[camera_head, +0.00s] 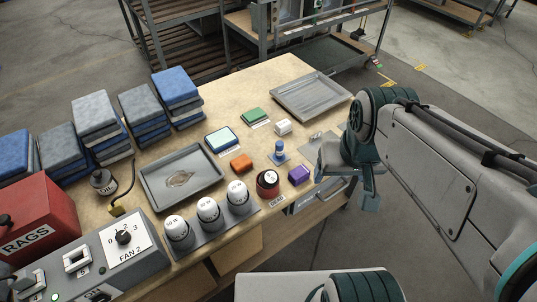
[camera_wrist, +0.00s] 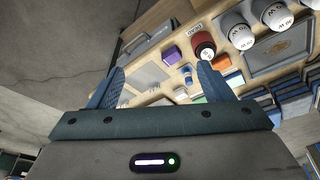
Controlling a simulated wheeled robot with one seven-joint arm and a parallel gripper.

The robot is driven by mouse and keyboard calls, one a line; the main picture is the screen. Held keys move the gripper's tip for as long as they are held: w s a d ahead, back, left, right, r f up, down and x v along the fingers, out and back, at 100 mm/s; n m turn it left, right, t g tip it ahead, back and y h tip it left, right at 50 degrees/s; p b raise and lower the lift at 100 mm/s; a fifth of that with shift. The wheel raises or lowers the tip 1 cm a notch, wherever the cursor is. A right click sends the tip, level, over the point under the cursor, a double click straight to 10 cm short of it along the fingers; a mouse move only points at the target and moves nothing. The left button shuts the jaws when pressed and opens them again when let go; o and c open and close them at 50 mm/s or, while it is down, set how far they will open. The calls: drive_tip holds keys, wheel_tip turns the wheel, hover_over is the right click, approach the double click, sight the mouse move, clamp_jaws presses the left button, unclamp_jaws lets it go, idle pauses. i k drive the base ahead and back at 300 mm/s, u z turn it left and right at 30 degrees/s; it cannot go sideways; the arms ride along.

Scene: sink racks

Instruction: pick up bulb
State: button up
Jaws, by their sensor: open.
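Three white bulb-like domes stand upright in a row on a grey strip: the left one (camera_head: 177,228), the middle one (camera_head: 208,208) and the right one (camera_head: 238,191). They have dark collars and printing like "W" ratings. They also show at the upper right in the wrist view (camera_wrist: 238,32). My gripper (camera_head: 346,184) is open and empty at the table's right edge, apart from the domes. Its two blue fingers spread wide in the wrist view (camera_wrist: 160,72).
A grey tray (camera_head: 150,190) lies behind the domes. An orange block (camera_head: 241,163), purple block (camera_head: 299,174) and blue knobbed piece (camera_head: 279,152) stand nearby. A fan control box (camera_head: 140,258) is front left, with folded cloth stacks (camera_head: 97,115) behind. Another tray (camera_head: 330,103) lies far right.

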sight(270, 179)
drive_tip(key=z, duration=1.55)
drive_tip(key=i, duration=0.95)
drive_tip(key=u, duration=2.75)
